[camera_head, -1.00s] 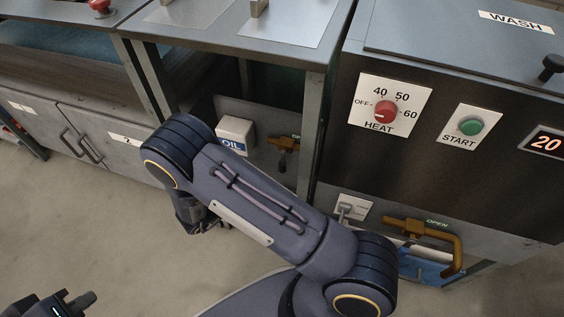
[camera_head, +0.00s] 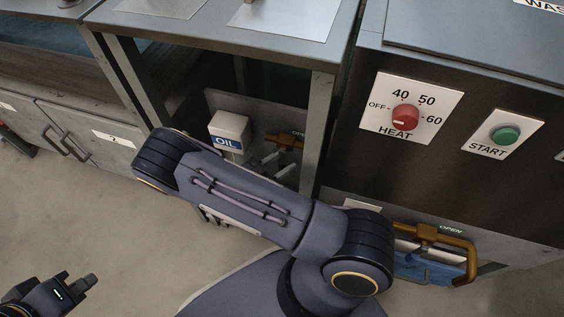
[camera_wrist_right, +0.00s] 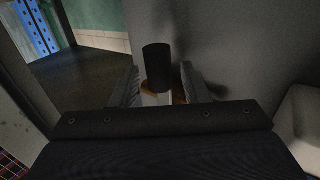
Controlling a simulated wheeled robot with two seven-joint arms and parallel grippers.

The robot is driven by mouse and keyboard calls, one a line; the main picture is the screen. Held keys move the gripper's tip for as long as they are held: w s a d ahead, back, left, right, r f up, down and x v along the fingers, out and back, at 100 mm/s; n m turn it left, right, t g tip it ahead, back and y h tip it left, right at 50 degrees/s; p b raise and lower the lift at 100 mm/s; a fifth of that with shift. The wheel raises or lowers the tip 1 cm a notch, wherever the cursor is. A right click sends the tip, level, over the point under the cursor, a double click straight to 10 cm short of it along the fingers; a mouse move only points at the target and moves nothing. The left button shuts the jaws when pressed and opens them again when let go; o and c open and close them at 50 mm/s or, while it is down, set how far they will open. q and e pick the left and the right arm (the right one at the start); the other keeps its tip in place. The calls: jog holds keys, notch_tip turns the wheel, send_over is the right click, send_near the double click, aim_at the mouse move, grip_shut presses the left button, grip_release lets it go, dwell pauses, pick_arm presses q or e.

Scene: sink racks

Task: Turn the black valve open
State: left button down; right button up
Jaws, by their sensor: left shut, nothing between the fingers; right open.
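My right forearm hides most of the gripper in the head view. My left gripper (camera_head: 88,284) is shut and empty at the lower left, far from the valve.
A white OIL container (camera_head: 229,131) stands left of the valve. A counter leg (camera_head: 312,135) is close on the right. Floor at left is clear.

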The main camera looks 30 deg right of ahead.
jog(key=shift+d, duration=0.2)
jog(key=shift+c, duration=0.3)
grip_shut()
jog(key=shift+s+d+n+t+h+b, duration=0.2)
jog(key=shift+s+n+h+b, duration=0.15)
jog(key=shift+n, duration=0.35)
jog(key=shift+s+d+n+t+h+b, duration=0.1)
jog(key=shift+s+d+n+h+b, duration=0.1)
jog(key=shift+n+h, duration=0.4)
jog(key=shift+s+d+r+n+t+h+b, duration=0.15)
jog(key=shift+n+t+h, duration=0.1)
jog(key=shift+n, duration=0.5)
jog(key=shift+s+d+r+n+t+h+b, duration=0.1)
jog(key=shift+s+d+n+t+h+b, duration=0.15)
jog(key=shift+n, duration=0.45)
jog(key=shift+s+d+r+n+t+h+b, duration=0.15)
jog(key=shift+n+t+h, duration=0.15)
jog(key=shift+n, duration=0.45)
jog(key=shift+a, duration=0.1)
